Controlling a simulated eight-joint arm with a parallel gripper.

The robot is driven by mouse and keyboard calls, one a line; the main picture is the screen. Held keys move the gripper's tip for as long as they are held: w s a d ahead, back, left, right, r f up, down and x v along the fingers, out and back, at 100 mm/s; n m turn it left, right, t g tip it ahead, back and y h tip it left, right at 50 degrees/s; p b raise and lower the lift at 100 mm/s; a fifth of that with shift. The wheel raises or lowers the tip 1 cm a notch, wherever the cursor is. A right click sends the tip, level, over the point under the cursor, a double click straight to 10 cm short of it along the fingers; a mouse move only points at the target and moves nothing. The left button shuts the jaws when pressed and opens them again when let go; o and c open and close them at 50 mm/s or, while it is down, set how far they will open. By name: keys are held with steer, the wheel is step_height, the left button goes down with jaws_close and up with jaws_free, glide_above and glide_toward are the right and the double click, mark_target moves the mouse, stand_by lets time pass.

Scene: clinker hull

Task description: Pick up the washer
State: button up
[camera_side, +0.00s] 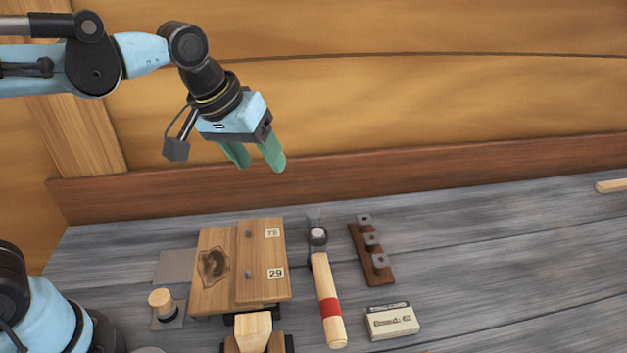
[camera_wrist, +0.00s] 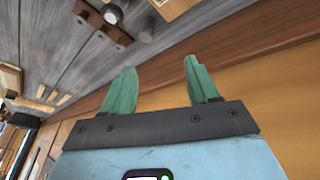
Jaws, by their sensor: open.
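Three small square grey washers, each with what looks like a dark hole, sit along a dark brown wooden strip (camera_side: 359,252) on the bench: a far washer (camera_side: 364,218), a middle washer (camera_side: 372,239) and a near washer (camera_side: 380,261). I cannot tell which one is meant. My gripper (camera_side: 261,166) is open and empty, its green fingers high above the bench and to the left of the strip. In the wrist view, the green fingers of the gripper (camera_wrist: 157,75) stand apart, and the brown strip (camera_wrist: 102,24) shows at the top.
A hammer (camera_side: 325,295) with a red band lies just left of the strip. Left of it are overlapping planks (camera_side: 212,285) with number tags 75 and 29. A small labelled box (camera_side: 391,322) lies in front of the strip. The bench (camera_side: 500,270) to the right is mostly clear.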

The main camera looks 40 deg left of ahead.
steer(key=w+d+n+g, duration=0.3)
steer(key=w+d, duration=0.2)
steer(key=d, duration=0.5)
steer(key=n+g+y, duration=0.1)
steer(key=n+g, duration=0.1)
steer(key=n, duration=0.1)
glide_above(380, 260)
steer(key=d, duration=0.2)
step_height(380, 260, down, 10)
steer(key=f, duration=0.1)
steer(key=a+f, duration=0.1)
steer(key=f, duration=0.1)
steer(key=a+f, duration=0.1)
steer(key=shift+f, duration=0.65)
steer(key=shift+f, duration=0.25)
jaws_close()
